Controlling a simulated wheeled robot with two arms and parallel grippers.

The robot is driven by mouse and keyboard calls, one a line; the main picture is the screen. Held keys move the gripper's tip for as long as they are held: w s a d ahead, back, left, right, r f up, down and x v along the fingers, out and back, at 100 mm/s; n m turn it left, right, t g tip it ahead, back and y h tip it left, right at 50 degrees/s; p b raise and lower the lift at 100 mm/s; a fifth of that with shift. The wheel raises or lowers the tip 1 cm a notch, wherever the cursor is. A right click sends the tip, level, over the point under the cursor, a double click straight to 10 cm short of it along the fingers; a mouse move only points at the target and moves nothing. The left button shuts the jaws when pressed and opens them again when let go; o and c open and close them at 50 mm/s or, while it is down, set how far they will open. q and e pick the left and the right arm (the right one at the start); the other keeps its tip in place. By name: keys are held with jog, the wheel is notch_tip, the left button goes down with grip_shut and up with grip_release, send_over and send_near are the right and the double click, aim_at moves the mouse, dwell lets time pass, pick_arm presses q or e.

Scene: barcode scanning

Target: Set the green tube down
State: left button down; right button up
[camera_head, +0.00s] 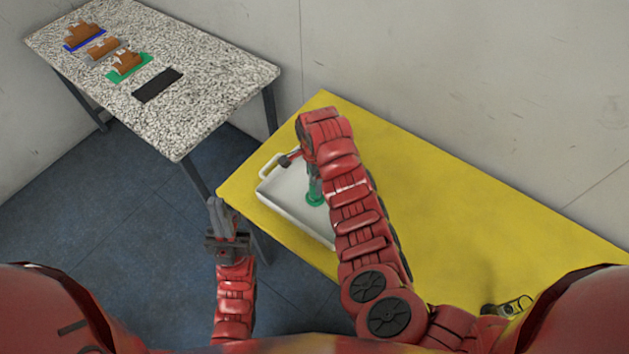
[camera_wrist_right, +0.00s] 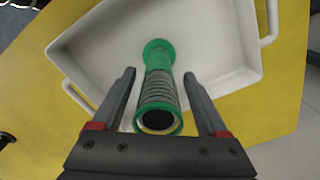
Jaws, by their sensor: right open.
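The green tube (camera_wrist_right: 158,88) has green end rings and a grey ribbed middle. My right gripper (camera_wrist_right: 159,76) is open, with one finger on each side of the tube and a visible gap to each. In the head view, the green tube (camera_head: 315,197) shows beside my right arm, which hides part of it and of the tray (camera_head: 290,211). My left gripper (camera_head: 221,212) hangs over the floor left of the yellow table, with nothing visible in it. Its finger gap is unclear.
A speckled table (camera_head: 205,105) at the back left holds several brown items on coloured mats and a bare black mat (camera_head: 158,85).

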notch_tip(320, 180, up, 11)
jog(key=shift+s+f, duration=0.1)
dwell(0.3)
dwell(0.5)
